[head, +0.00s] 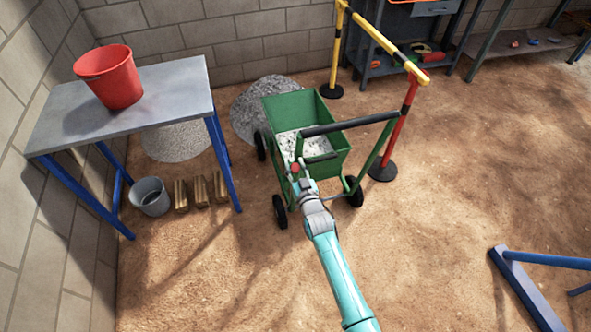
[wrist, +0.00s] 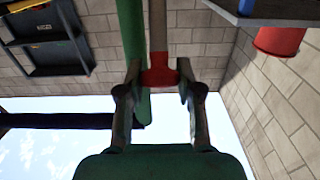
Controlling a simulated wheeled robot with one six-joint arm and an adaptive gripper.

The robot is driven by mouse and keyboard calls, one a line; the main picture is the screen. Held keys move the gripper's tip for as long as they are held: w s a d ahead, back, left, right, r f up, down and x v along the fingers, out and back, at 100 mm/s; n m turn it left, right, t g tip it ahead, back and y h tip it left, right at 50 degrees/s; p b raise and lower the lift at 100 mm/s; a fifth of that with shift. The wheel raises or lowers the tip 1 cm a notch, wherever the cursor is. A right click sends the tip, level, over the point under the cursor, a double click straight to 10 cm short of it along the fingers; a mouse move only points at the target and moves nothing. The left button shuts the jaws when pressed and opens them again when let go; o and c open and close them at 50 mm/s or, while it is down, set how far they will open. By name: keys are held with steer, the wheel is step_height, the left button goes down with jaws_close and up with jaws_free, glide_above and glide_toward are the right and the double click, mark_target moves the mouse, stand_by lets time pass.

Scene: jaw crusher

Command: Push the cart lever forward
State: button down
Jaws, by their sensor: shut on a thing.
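The green cart (head: 337,139) stands on the dirt floor with pale rubble in its tub. Its black handlebar (head: 350,125) runs across the near side on green posts. The cart lever (head: 295,168) shows as a small red end beside the left post. In the wrist view the red end of the lever (wrist: 159,77) sits between my two fingers, with its thin shaft running upward beside a green post (wrist: 131,35). My gripper (wrist: 160,82) is shut on this red end. In the head view my gripper (head: 297,180) reaches the lever from the near side and partly hides it.
A grey table (head: 150,105) with a red bucket (head: 110,78) stands at left. A grey bucket (head: 150,196) and wooden blocks (head: 200,190) lie below. A yellow and black barrier (head: 375,35) with a red post (head: 400,125) stands close right of the cart. Blue legs (head: 525,285) lie at right.

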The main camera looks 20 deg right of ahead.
steer(key=c, duration=0.8)
jaws_free()
steer(key=shift+r, duration=0.2)
steer(key=shift+o, duration=0.2)
steer(key=shift+f, duration=0.1)
steer(key=shift+s+f, duration=0.1)
steer(key=shift+s, duration=0.5)
steer(key=s, duration=1)
steer(key=shift+s, duration=0.4)
